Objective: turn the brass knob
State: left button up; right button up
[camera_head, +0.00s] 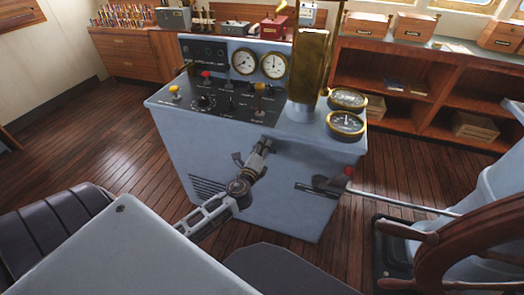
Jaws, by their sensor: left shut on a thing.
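My left gripper (263,147) reaches up from the lower left to the upper front of the pale blue console (215,150). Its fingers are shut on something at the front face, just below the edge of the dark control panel. I take this to be the brass knob, but the fingers hide nearly all of it and I cannot tell how far it is turned. My right gripper is not in view.
The console carries white-faced gauges (273,65), a tall brass column (309,65) and a yellow-topped lever (259,88) close above my gripper. A red-tipped lever (348,171) is to the right. A wooden wheel (475,255) stands lower right.

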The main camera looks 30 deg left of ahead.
pick_arm(q)
jog(key=n+b, duration=0.1)
jog(key=n, duration=0.2)
jog(key=shift+f+n, duration=0.1)
jog(key=shift+n, duration=0.3)
jog(key=shift+n+b, duration=0.3)
jog(key=shift+n, duration=1.4)
jog(key=n, duration=0.3)
jog(key=shift+n, duration=0.3)
jog(key=shift+n+p, duration=0.5)
jog(key=shift+n, duration=0.2)
jog(key=shift+n+h, duration=0.3)
jog(key=shift+n, duration=0.3)
jog(key=shift+p, duration=0.3)
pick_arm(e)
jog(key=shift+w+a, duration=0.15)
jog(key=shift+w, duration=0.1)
